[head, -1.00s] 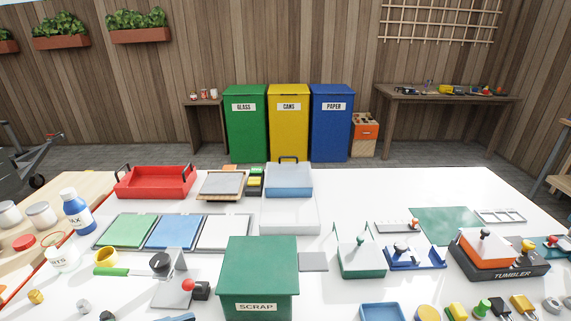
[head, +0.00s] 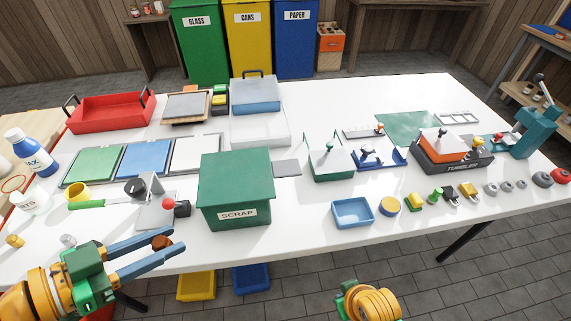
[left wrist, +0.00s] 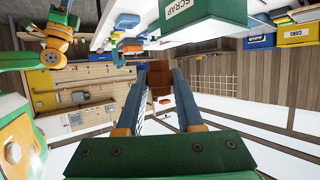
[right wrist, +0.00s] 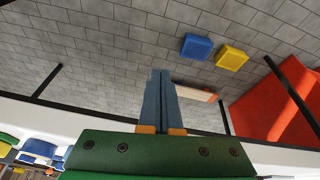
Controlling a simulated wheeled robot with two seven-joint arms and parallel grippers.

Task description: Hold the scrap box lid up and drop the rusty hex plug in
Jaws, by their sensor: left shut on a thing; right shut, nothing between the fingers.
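The green scrap box (head: 236,205) stands near the front edge of the white bench, its lid (head: 236,172) down and closed. It also shows at the top of the left wrist view (left wrist: 205,28). My left gripper (head: 174,240) is shut on the rusty hex plug (head: 161,242), at the bench's front edge, to the left of the box and apart from it. The brown plug also shows between the fingertips in the left wrist view (left wrist: 160,79). My right gripper (right wrist: 162,76) is shut and empty; its fingers point over the floor. In the head view only my right wrist shows.
A stand with a red knob (head: 160,205) is left of the box. A blue tray (head: 352,213) and several small parts lie to its right. A grey pad (head: 287,169) lies beside the box. Blue and yellow bins (right wrist: 196,47) are on the floor.

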